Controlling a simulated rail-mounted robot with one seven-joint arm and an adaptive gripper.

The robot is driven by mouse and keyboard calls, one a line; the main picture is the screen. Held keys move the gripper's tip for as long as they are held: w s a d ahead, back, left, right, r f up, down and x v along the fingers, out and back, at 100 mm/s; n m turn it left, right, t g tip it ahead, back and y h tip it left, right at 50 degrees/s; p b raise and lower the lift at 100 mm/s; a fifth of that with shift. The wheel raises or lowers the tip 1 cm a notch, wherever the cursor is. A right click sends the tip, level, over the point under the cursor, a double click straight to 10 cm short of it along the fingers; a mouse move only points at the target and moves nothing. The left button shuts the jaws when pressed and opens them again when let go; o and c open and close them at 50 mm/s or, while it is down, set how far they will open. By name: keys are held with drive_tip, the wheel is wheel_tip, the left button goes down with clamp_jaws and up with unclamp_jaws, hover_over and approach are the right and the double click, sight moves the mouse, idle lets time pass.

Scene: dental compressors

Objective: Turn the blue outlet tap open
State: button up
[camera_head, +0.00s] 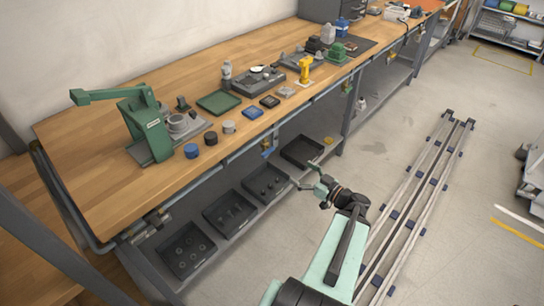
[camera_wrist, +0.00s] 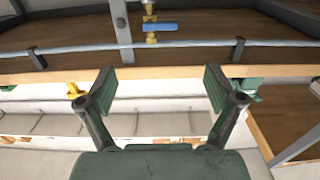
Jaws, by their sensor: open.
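The blue tap (camera_wrist: 160,28) has a flat blue handle lying crosswise on a brass body, beside a pale pipe at the bench front, in the wrist view. In the head view a small blue and brass fitting (camera_head: 267,148) under the bench's front edge appears to be the same tap. My gripper (camera_wrist: 160,85) is open and empty, its two green fingers spread wide. The tap shows between and beyond the fingertips, apart from them. In the head view my gripper (camera_head: 313,180) is in front of the bench, to the right of the tap and apart from it.
The wooden bench (camera_head: 95,185) carries a green press (camera_head: 150,125), trays and small parts. A lower shelf holds dark trays (camera_head: 229,213). The pale pipe (camera_wrist: 190,44) runs along the bench front on dark brackets. Floor rails (camera_head: 425,190) lie to the right.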

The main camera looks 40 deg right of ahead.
sight(270, 152)
drive_tip(key=w, duration=0.4)
drive_tip(key=w+a, duration=0.1)
drive_tip(key=w, duration=0.9)
drive_tip(key=shift+a+b, duration=0.4)
drive_tip(key=c, duration=1.1)
